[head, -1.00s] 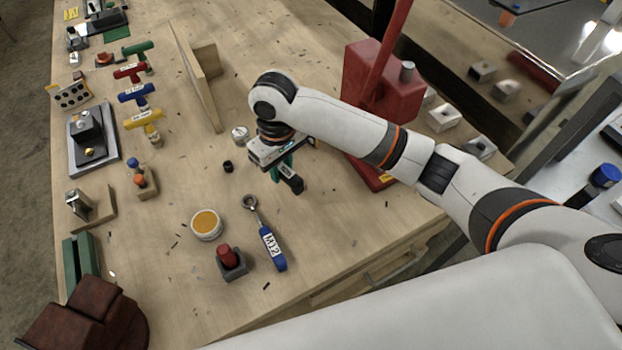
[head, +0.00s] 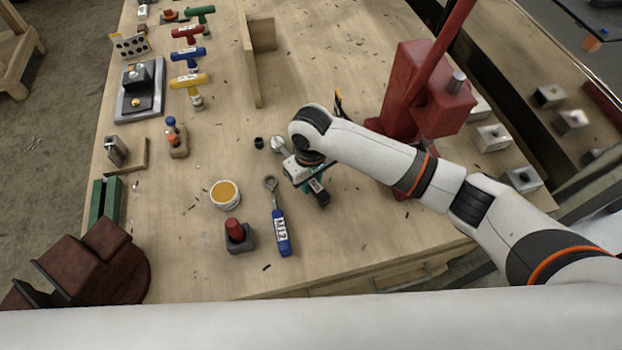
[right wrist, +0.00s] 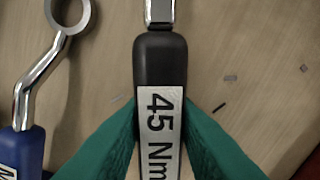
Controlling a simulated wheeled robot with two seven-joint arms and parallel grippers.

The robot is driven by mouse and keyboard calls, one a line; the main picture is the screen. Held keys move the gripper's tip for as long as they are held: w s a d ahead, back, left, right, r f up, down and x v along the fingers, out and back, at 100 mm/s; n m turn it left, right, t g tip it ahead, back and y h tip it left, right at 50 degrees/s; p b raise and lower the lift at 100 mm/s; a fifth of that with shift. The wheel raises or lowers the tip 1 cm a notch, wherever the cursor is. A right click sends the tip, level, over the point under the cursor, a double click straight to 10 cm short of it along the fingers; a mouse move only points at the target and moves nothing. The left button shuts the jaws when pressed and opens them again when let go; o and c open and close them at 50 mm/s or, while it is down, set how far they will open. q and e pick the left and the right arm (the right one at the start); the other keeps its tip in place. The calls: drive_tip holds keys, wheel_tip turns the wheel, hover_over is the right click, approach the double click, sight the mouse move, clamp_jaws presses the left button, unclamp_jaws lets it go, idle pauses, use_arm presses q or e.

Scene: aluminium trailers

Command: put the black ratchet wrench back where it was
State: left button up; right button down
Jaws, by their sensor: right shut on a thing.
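The black ratchet wrench (head: 320,198) is in my right gripper (head: 308,180), its chrome head pointing to the upper left in the head view. In the right wrist view the green fingers (right wrist: 160,150) close on both sides of its black handle (right wrist: 160,65), over a white "45 Nm" label. Whether the wrench touches the table cannot be told. To its left lies a blue-handled ring wrench (head: 280,230), apart from it; its chrome ring end also shows in the right wrist view (right wrist: 65,45). My left gripper is not in view.
A red press (head: 405,100) stands right of my gripper. A tin of orange paste (head: 224,194) and a red-knobbed block (head: 237,236) lie left of the blue wrench. A small black ring (head: 258,143) and upright wooden board (head: 252,70) are farther back. The front right tabletop is clear.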

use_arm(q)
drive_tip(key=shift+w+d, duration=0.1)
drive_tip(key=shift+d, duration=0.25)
use_arm(e)
drive_tip(key=shift+a+f, duration=0.1)
drive_tip(key=shift+f, duration=0.3)
drive_tip(key=c, duration=1.2)
unclamp_jaws()
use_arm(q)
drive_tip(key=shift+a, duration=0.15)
use_arm(e)
drive_tip(key=shift+o, duration=0.2)
use_arm(q)
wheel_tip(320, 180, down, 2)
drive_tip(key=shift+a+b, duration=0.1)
drive_tip(key=shift+b, duration=0.95)
use_arm(e)
wheel_tip(320, 180, up, 12)
drive_tip(key=shift+s, duration=0.1)
